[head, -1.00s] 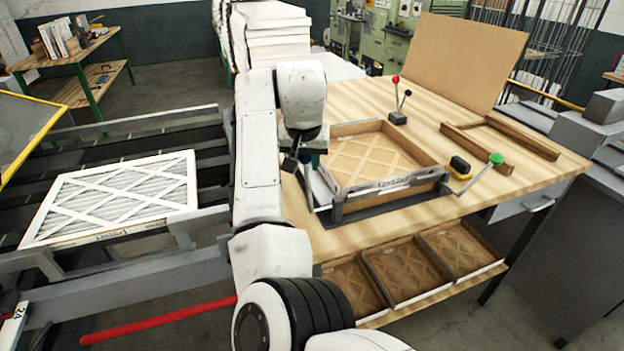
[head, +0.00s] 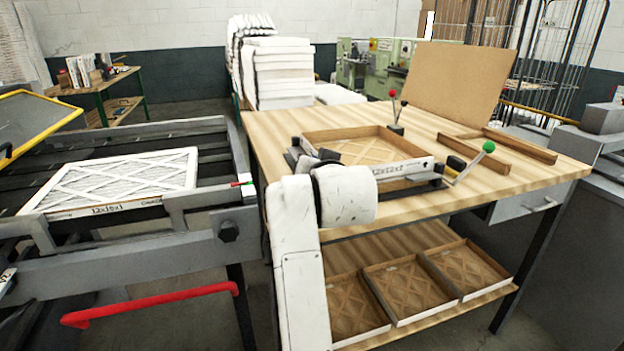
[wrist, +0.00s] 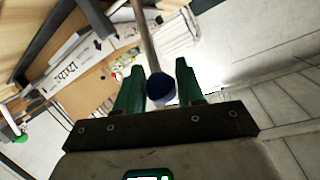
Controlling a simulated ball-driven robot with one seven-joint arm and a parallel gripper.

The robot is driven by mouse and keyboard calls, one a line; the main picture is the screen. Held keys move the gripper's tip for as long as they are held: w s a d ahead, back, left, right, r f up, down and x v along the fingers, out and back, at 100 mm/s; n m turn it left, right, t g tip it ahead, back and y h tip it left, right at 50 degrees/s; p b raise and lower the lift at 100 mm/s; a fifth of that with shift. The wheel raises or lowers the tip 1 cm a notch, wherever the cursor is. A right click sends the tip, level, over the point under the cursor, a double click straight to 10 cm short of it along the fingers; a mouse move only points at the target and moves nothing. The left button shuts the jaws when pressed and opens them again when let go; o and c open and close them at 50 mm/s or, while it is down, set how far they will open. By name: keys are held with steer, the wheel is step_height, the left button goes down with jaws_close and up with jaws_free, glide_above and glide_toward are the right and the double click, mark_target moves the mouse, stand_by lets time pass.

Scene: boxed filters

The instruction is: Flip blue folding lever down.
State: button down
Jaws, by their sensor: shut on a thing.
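The blue folding lever shows in the wrist view as a pale rod ending in a blue knob (wrist: 160,88). My gripper (wrist: 158,80) has its two green fingers on either side of that knob and is shut on it. In the head view, my white arm hides the lever and the fingers. The lever is at the left of a fixture on the wooden table (head: 480,200). The fixture holds an open box (head: 408,168) printed 12x12x1, with a tan lattice-patterned inside.
A green-knobbed lever (head: 488,147) is at the fixture's right, and red- and black-knobbed levers (head: 397,110) stand behind it. Boxed filters (head: 400,290) lie on the lower shelf. A conveyor (head: 120,260) with a white filter (head: 125,180) is at the left.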

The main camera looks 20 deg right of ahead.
steer(key=shift+s+f+t+b, duration=1)
steer(key=shift+t+b, duration=0.2)
steer(key=shift+b, duration=0.9)
steer(key=shift+f, duration=0.1)
steer(key=c, duration=0.8)
jaws_free()
steer(key=shift+s, duration=0.1)
steer(key=s, duration=0.3)
steer(key=s+a, duration=0.1)
steer(key=s, duration=0.6)
steer(key=shift+s+a+r, duration=0.25)
steer(key=shift+s+a, duration=0.05)
